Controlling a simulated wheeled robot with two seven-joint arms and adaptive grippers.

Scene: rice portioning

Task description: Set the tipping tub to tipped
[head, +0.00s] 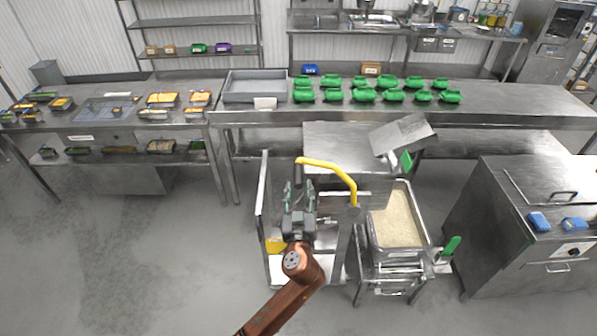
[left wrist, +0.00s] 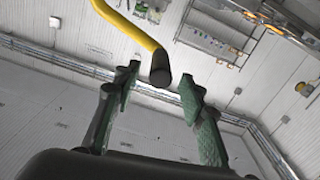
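A steel tub (head: 427,232) of pale rice sits in a stand right of centre in the head view and looks about level. A bent yellow lever (head: 330,168) rises at the tub's left side and arches left, ending in a dark grip (head: 297,174). The lever (left wrist: 135,28) and its dark grip (left wrist: 160,70) also show in the left wrist view. My left gripper (head: 300,192) is open, its green-padded fingers (left wrist: 155,90) pointing toward the grip. The grip's end appears between the fingertips, with gaps on both sides; it is not clasped. My right gripper is out of view.
Upright steel panels (head: 263,200) stand left of the lever, close to my left arm. A steel cabinet (head: 500,230) stands right of the tub. The floor at left is clear.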

